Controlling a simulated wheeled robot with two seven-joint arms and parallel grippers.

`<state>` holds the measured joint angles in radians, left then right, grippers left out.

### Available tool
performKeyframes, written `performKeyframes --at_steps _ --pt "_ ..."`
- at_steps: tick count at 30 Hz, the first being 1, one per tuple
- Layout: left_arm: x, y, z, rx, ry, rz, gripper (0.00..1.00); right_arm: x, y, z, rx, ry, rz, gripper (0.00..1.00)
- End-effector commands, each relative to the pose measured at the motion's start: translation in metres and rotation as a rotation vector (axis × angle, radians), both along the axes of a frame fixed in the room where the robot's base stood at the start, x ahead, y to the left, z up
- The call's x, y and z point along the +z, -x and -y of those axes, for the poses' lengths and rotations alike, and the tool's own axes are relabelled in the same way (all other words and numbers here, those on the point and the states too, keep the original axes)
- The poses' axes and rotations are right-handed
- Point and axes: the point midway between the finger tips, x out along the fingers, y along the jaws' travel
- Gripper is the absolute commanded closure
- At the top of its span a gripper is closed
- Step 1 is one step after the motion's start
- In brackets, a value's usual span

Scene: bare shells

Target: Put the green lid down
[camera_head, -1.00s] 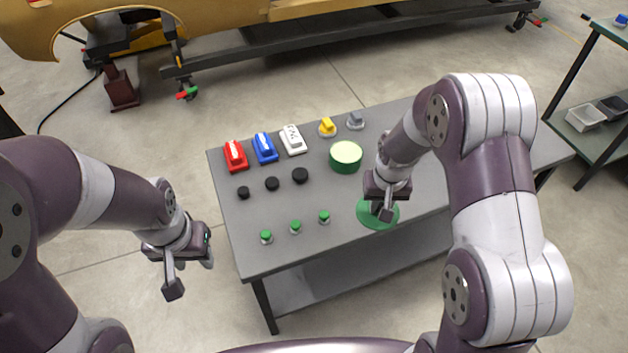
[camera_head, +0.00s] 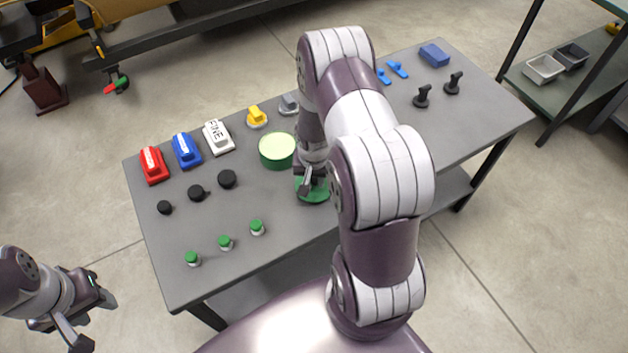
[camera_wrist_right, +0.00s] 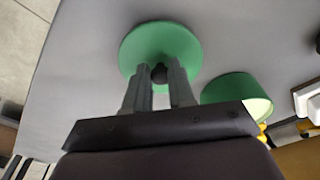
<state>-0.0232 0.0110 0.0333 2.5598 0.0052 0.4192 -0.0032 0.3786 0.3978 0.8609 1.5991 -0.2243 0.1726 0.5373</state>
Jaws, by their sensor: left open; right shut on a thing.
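The green lid (camera_head: 318,195) is a round disc with a dark knob (camera_wrist_right: 159,72), seen at the table's front middle in the head view. My right gripper (camera_head: 309,190) is shut on the lid's knob; the fingers also show on either side of the knob in the right wrist view (camera_wrist_right: 160,78). The lid is at or just above the table top; I cannot tell whether it touches. A green round tin (camera_head: 277,151) with a pale top stands behind and left of the lid. My left gripper (camera_head: 92,322) is open and empty, off the table at the lower left.
The grey table (camera_head: 290,225) holds red (camera_head: 153,165), blue (camera_head: 186,151) and white (camera_head: 218,137) blocks, black knobs (camera_head: 196,193), green-topped pieces (camera_head: 225,242) and a yellow knob (camera_head: 256,117). Dark upright pieces (camera_head: 422,97) stand right of my right arm. Table surface between the lid and green-topped pieces is clear.

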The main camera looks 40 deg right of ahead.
Motion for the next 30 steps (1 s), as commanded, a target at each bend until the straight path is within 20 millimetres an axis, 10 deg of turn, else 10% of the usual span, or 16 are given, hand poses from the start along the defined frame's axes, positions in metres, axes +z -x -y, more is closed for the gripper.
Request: performKeyframes --at_steps 12,13,15,23,30 --pt "-0.007 0.000 0.000 0.000 0.000 0.000 0.57 -0.020 -0.001 0.000 0.000 0.001 0.001 1.00" --pt "-0.006 0.000 0.000 0.000 0.000 0.000 0.57 -0.019 -0.001 0.000 0.000 0.001 0.001 0.70" --pt "-0.005 0.000 0.000 0.000 0.000 0.000 0.57 -0.018 -0.001 0.000 0.000 0.001 0.001 0.51" --pt "-0.004 0.000 0.000 0.000 0.000 0.000 0.57 -0.017 -0.001 -0.001 0.000 0.001 0.001 0.51" --pt "0.005 0.000 0.000 0.000 0.000 0.000 0.57 0.025 0.001 -0.003 0.000 0.002 0.005 0.51"
